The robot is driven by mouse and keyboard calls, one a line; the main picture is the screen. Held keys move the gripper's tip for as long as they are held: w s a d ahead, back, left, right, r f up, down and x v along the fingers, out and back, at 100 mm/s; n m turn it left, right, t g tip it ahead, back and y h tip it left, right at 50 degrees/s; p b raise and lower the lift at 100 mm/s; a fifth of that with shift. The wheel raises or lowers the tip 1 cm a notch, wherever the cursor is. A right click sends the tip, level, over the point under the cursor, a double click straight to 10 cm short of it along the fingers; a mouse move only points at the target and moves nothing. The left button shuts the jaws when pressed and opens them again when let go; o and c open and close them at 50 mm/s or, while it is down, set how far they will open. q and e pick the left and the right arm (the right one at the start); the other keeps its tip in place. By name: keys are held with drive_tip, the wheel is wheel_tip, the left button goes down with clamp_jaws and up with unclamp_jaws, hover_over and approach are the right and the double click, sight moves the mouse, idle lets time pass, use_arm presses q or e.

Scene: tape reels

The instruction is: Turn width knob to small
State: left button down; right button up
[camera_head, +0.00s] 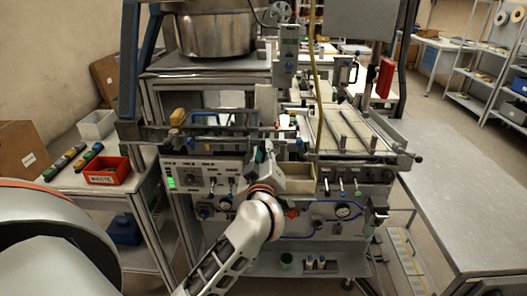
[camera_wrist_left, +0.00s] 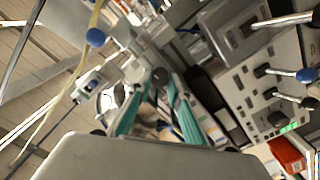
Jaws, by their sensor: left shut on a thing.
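My left gripper (camera_head: 264,152) reaches up to the front of the machine, just right of the pale control panel (camera_head: 205,172) with its dark knobs and levers. In the left wrist view, its two green-lined fingers (camera_wrist_left: 158,80) run close together toward their tips. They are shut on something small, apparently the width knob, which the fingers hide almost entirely. I cannot read its setting. The control panel also shows at the right of the left wrist view (camera_wrist_left: 245,98), beside the fingers. My right gripper is not in view.
A shallow open bin (camera_head: 299,181) sits right of the gripper. A steel bowl (camera_head: 215,35) stands above the machine. A red box (camera_head: 106,171) is on the left table. A grey table (camera_head: 465,190) on the right is bare. Levers and a gauge (camera_head: 343,211) stick out nearby.

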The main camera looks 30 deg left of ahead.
use_arm(q)
drive_tip(key=n, duration=0.6)
drive_tip(key=shift+n, duration=0.3)
drive_tip(key=n, duration=0.4)
drive_tip(key=shift+f+n, duration=0.1)
drive_tip(key=shift+n, duration=0.2)
drive_tip(key=n, duration=0.2)
drive_tip(key=shift+n, duration=0.4)
drive_tip(key=shift+d+f+n+b, duration=0.1)
drive_tip(key=shift+n+b, duration=6.5)
drive_tip(key=shift+n, duration=4.1)
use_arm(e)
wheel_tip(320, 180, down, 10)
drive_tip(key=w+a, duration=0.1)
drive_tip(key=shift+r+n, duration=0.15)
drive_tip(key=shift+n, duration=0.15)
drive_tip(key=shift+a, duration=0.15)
